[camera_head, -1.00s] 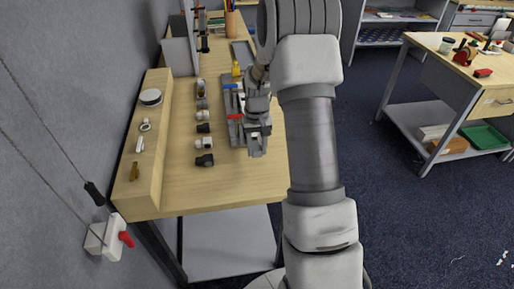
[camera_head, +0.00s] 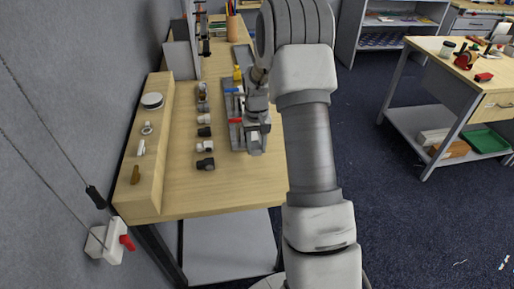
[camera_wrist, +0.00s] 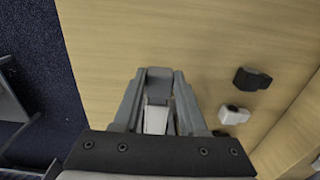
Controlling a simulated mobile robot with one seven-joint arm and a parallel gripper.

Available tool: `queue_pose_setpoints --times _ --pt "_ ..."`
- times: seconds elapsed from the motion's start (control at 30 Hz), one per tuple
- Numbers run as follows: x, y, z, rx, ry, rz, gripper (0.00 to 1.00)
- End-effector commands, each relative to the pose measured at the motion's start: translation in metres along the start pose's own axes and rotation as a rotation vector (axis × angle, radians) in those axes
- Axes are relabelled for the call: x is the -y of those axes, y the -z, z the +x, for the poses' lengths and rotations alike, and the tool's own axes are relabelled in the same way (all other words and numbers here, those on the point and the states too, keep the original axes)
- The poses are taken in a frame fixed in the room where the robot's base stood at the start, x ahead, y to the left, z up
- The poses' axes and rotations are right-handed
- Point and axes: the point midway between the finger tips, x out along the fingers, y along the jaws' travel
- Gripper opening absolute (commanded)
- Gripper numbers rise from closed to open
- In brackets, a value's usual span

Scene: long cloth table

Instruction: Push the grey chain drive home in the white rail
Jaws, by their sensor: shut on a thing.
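My gripper (camera_head: 255,143) is low over the right side of the wooden table, at the near end of a grey fixture (camera_head: 234,137). In the wrist view its two fingers (camera_wrist: 159,86) are closed around a grey block, which I take to be the grey chain drive (camera_wrist: 159,76). A whitish piece (camera_wrist: 155,121) shows between the fingers, nearer the palm; it may be part of the white rail, but I cannot tell. The fingers hide most of the contact, so how deep the drive sits in the rail does not show.
A row of small black and white fittings (camera_head: 205,147) lies left of the fixture. A raised wooden ledge (camera_head: 150,185) runs along the left. Bare tabletop lies in front.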

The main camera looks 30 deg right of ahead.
Motion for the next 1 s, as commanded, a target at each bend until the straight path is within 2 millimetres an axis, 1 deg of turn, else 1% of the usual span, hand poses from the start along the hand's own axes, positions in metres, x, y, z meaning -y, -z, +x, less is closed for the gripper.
queue_pose_setpoints --times 0.53,0.57,0.7,0.73,1.0 --pt "0.0 0.013 0.0 -0.001 0.0 0.0 0.0" --pt "0.0 0.013 0.0 -0.001 0.0 0.0 0.47" --pt "0.0 0.013 0.0 0.0 0.0 0.0 0.72" --pt "0.0 0.013 0.0 0.0 0.0 0.0 0.76" --pt "0.0 0.013 0.0 0.0 0.0 0.0 0.76"
